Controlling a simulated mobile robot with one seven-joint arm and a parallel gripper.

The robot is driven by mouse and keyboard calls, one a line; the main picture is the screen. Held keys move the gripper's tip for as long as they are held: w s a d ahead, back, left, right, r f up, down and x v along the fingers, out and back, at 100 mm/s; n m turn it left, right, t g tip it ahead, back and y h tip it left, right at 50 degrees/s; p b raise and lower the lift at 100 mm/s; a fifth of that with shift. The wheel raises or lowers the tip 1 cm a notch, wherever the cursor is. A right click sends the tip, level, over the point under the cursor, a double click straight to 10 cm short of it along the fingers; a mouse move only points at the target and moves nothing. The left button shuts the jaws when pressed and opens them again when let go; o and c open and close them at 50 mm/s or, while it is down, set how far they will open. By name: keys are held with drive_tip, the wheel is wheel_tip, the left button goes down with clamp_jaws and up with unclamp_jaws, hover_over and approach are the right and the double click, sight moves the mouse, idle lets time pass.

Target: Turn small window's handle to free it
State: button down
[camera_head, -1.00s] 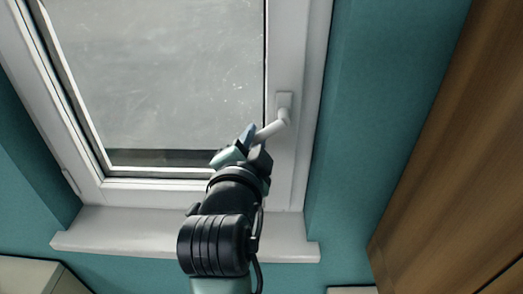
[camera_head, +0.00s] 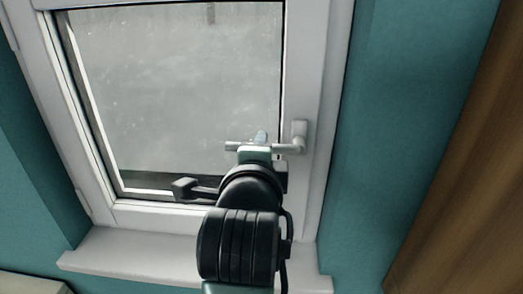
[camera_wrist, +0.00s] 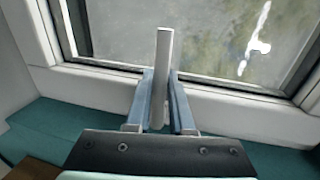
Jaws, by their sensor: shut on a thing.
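The small window (camera_head: 308,75) has a white frame and a grey, speckled pane (camera_head: 175,90). Its handle (camera_head: 294,142) sits on the right side of the frame, with its lever pointing left, about level in the head view. My gripper (camera_head: 261,140) is at the lever, and its fingers partly show there. In the wrist view the light grey lever (camera_wrist: 163,75) stands between the two blue-grey fingers of my gripper (camera_wrist: 161,103), which are shut on it. The lever's free end sticks out beyond the fingers. My wrist hides part of the lower frame.
A white sill (camera_head: 130,254) runs below the window. Teal wall (camera_head: 400,120) lies on both sides. A brown wooden surface (camera_head: 465,190) stands at the right. A pale surface (camera_head: 30,284) shows at the lower left corner.

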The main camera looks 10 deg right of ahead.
drive_tip(key=shift+r, duration=0.15)
drive_tip(key=c, duration=0.8)
unclamp_jaws()
drive_tip(key=shift+s, duration=0.1)
